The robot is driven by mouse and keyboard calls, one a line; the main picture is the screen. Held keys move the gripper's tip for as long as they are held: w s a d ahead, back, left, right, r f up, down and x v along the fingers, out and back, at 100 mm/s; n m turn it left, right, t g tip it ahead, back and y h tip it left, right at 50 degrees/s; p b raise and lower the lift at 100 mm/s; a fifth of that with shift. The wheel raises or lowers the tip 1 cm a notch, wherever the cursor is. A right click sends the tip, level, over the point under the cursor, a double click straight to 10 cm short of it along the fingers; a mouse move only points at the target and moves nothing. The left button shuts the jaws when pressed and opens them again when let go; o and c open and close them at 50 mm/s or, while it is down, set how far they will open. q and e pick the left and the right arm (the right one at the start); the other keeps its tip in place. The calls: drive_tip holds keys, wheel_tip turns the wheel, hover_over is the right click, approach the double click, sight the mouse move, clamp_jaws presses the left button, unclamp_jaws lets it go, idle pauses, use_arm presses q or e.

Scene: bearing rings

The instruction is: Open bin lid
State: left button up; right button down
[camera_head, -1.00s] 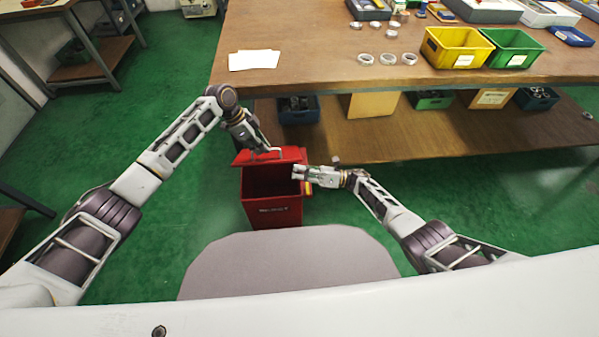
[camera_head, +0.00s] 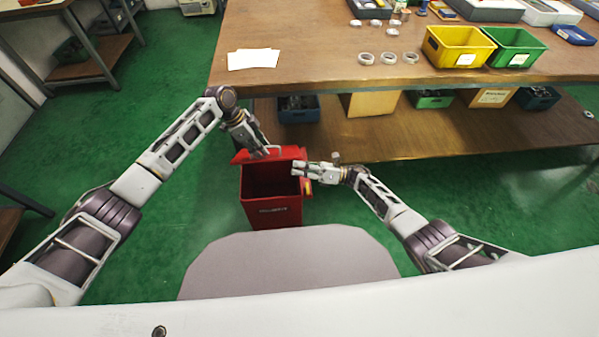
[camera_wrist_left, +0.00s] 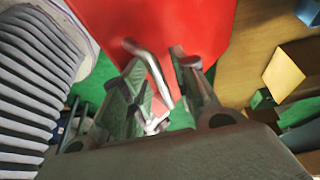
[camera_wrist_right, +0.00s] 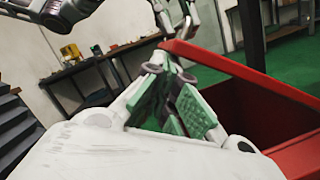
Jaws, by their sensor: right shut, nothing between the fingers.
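The red bin (camera_head: 273,212) stands on the green floor in front of the workbench. Its red lid (camera_head: 290,153) is raised at the back, and the dark inside shows. The lid also fills the top of the left wrist view (camera_wrist_left: 205,25). My left gripper (camera_head: 262,153) is at the lid; its fingers are apart, with the grey lid handle (camera_wrist_left: 148,62) showing between them. My right gripper (camera_head: 296,170) is shut and empty, at the bin's right rim. In the right wrist view the bin (camera_wrist_right: 270,110) is right of its fingertips.
The wooden workbench (camera_head: 300,75) stands behind the bin, with a lower shelf (camera_head: 420,135) holding boxes. A yellow crate (camera_head: 455,50), a green crate (camera_head: 515,50) and several metal rings are on top. The green floor left of the bin is clear.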

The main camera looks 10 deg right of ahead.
use_arm(q)
drive_tip(key=shift+s+r, duration=0.1)
drive_tip(key=shift+r, duration=0.1)
idle(0.3)
drive_tip(key=shift+a+r, duration=0.1)
drive_tip(key=shift+r, duration=0.3)
drive_tip(key=v, duration=1.1)
drive_tip(key=shift+a, duration=0.1)
